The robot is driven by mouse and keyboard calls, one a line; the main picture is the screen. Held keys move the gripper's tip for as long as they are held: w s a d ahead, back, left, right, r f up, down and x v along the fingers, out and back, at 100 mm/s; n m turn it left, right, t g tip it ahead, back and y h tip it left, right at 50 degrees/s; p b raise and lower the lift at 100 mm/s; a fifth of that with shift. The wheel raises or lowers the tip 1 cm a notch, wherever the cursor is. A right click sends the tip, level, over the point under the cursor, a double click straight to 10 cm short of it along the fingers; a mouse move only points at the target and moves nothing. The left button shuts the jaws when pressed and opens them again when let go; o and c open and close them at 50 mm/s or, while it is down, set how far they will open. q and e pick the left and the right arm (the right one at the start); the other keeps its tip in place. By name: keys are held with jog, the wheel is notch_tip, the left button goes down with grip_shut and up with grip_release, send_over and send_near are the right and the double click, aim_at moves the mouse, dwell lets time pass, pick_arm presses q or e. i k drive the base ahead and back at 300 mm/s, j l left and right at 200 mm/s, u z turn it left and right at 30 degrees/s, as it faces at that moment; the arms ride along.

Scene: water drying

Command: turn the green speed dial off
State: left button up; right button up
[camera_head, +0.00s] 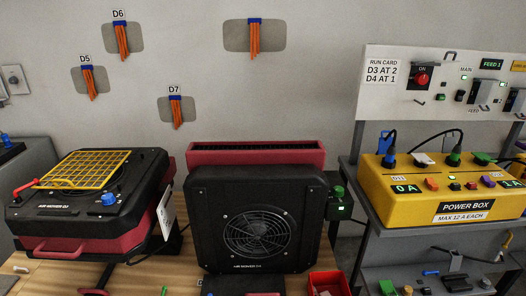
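A small light shows on the box. The dial's pointer or setting is too small to read. The air mover stands on the wooden table with its round fan grille facing me, in front of a dark red housing (300,150). Neither of my grippers shows in the head view, and nothing is seen touching the dial.
Another air mover (130,200) with a yellow grille and blue knob (109,199) lies at left. A yellow power box (440,200) reading 0 A and 1 A stands on the right shelf, near the dial. A red bin (328,283) sits at the table's front. Orange streamers hang on the wall.

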aim_at(338, 192)
jog(key=i+l, duration=0.2)
jog(key=i, duration=0.2)
jog(key=i+z, duration=0.1)
jog(key=z, duration=0.9)
